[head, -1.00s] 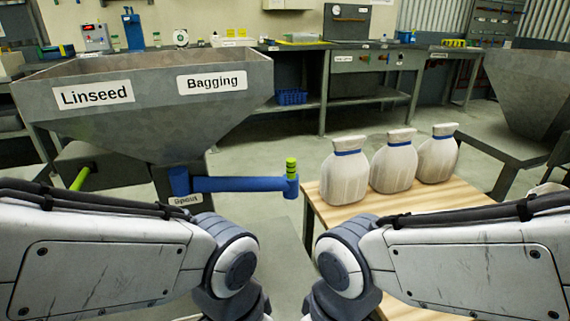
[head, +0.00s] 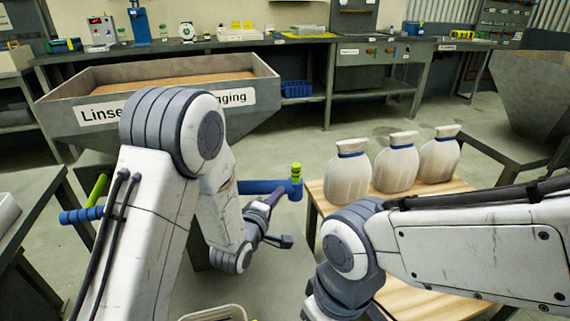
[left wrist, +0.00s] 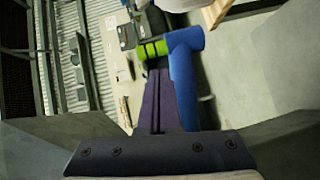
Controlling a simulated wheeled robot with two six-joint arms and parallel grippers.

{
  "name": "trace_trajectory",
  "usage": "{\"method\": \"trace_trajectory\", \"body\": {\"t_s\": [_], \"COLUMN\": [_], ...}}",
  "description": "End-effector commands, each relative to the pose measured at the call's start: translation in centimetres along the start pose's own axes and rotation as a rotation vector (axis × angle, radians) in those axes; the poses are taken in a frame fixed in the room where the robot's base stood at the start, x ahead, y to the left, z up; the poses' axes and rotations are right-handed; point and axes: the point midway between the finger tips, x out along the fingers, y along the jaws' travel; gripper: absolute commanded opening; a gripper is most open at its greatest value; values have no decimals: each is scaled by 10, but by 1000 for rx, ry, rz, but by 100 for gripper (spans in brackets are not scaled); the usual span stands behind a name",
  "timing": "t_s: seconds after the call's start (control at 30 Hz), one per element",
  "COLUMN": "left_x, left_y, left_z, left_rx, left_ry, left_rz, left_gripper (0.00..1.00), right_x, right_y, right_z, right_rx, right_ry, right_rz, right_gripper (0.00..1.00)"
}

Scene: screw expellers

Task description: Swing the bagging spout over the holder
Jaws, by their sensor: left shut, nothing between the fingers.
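The bagging spout is a blue pipe (head: 258,187) under the grey hopper (head: 255,118); a green-banded upright grip (head: 296,173) stands at its right end. The spout and its green bands also show in the left wrist view (left wrist: 186,75). My left gripper (head: 279,192) is shut and empty, just in front of the pipe near its right end. In the left wrist view its closed fingers (left wrist: 158,72) point at the green bands; I cannot tell whether they touch. My left arm hides part of the hopper and spout. My right gripper is out of view, and I cannot clearly identify the holder.
A wooden table (head: 455,222) at the right carries three white bags (head: 396,165) with blue ties. A pale container rim (head: 215,313) shows at the bottom edge. A grey bench (head: 25,235) stands at the left. Open floor lies behind the spout.

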Motion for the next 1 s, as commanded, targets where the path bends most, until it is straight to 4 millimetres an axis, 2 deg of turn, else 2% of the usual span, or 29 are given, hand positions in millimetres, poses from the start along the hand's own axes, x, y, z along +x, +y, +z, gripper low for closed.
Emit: {"method": "trace_trajectory", "body": {"t_s": [0.03, 0.2, 0.63, 0.77, 1.0], "left_x": [0, -1, 3, 19, 63], "left_y": [2, 7, 9, 11, 16], "left_z": [-7, -16, -17, -17, -19], "left_rx": [-44, -131, -139, -138, -137], "left_ry": [14, 28, 28, 28, 28], "left_rz": [35, 119, 130, 132, 132], "left_gripper": [0, 0, 0, 0, 0], "right_x": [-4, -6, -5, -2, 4], "right_y": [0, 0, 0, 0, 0], "right_z": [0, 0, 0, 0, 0], "right_rx": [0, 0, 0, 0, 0], "right_ry": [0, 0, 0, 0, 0], "right_rz": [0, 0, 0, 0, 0], "right_gripper": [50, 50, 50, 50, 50]}}
